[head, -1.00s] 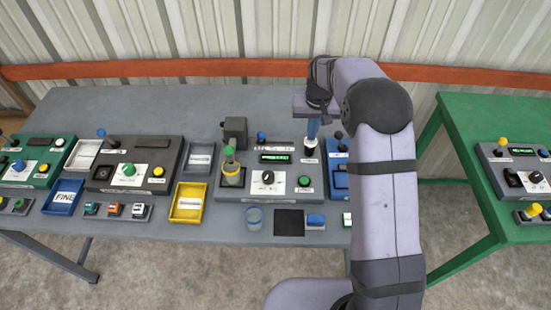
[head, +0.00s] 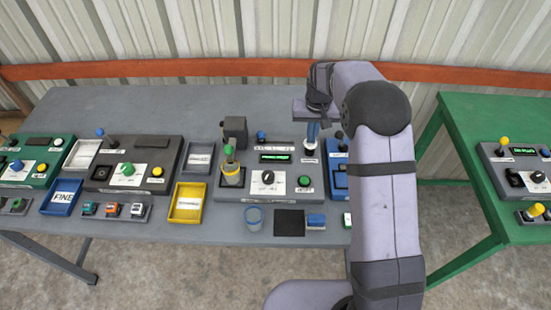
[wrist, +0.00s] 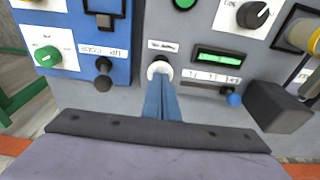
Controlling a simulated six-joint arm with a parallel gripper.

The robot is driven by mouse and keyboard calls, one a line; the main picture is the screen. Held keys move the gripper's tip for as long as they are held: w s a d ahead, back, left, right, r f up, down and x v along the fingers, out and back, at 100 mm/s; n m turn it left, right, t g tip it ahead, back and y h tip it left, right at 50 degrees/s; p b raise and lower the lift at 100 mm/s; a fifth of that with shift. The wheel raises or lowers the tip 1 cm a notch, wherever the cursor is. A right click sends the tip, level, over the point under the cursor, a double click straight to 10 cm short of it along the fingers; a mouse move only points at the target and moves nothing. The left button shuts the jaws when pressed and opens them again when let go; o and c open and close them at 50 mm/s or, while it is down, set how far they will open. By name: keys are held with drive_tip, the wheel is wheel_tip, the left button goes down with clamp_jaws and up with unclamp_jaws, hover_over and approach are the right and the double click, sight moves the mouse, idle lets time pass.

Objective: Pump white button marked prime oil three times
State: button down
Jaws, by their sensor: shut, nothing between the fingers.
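The panel's lit green display (wrist: 218,60) and a blue-tipped lever (wrist: 233,98) are beside the button. A blue panel (wrist: 95,72) with a black knob (wrist: 103,83) stands close on the other side. A dark block (wrist: 278,107) rises at the panel's back.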

idle(0.4)
wheel_tip(320, 180, up, 7)
drive_tip(key=p, duration=0.5)
drive_tip(key=shift+r+p, duration=0.2)
drive_tip(key=shift+p, duration=0.2)
idle(0.7)
